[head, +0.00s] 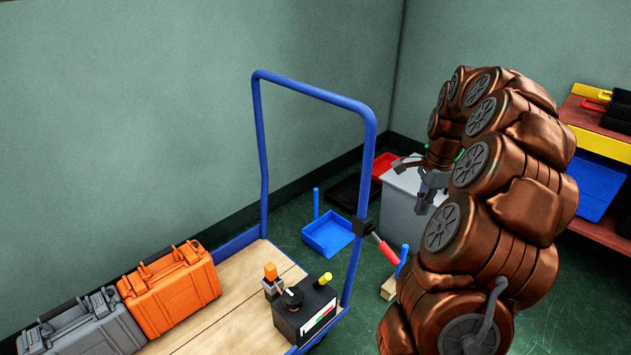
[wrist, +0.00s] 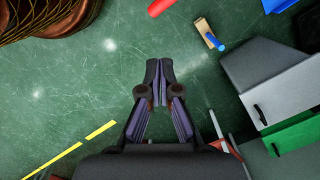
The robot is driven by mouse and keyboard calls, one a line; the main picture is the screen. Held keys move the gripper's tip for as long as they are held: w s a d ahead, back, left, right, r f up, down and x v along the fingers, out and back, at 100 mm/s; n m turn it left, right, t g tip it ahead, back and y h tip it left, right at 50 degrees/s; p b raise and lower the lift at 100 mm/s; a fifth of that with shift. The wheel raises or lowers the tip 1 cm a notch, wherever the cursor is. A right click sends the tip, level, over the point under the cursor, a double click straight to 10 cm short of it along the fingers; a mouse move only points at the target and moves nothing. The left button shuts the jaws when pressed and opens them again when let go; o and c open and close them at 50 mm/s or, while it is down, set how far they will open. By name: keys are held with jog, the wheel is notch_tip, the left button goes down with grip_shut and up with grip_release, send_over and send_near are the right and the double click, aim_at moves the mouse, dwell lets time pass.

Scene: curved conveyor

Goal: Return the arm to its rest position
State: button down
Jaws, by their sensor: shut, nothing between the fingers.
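My gripper (wrist: 159,72) is shut and empty in the wrist view, with its two dark fingertips together above the green floor (wrist: 90,75). In the head view my gripper (head: 425,190) is small and partly hidden by my copper-coloured arm, in front of a grey cabinet (head: 402,212). My arm is bent in an arch on the right side of the head view. Nothing hangs from the fingers.
A blue-railed trolley (head: 262,160) carries an orange case (head: 170,290), a grey case (head: 85,330) and a black control box (head: 305,310). A blue tray (head: 328,233) lies on the floor. A red-framed shelf (head: 590,115) stands at the right.

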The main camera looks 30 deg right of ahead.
jog(key=s+a+r+n+p, duration=0.2)
jog(key=a+r+n+p, duration=0.45)
jog(key=a+r, duration=0.4)
jog(key=s+a+r+n+p, duration=0.1)
jog(key=a+r+n+p, duration=0.55)
jog(key=a, duration=0.65)
jog(key=s+a+r+n+g+p, duration=0.1)
jog(key=s+a+r+n+p, duration=0.3)
jog(key=s+a+r+p, duration=0.2)
jog(key=s+a+r+n+g+h+p, duration=0.1)
jog(key=s+a+r+n+p, duration=0.4)
jog(key=s+p, duration=0.5)
jog(key=s+a+r, duration=0.1)
jog(key=s+r, duration=0.1)
jog(key=s, duration=0.1)
jog(key=shift+s+a, duration=0.2)
jog(key=shift+s, duration=0.05)
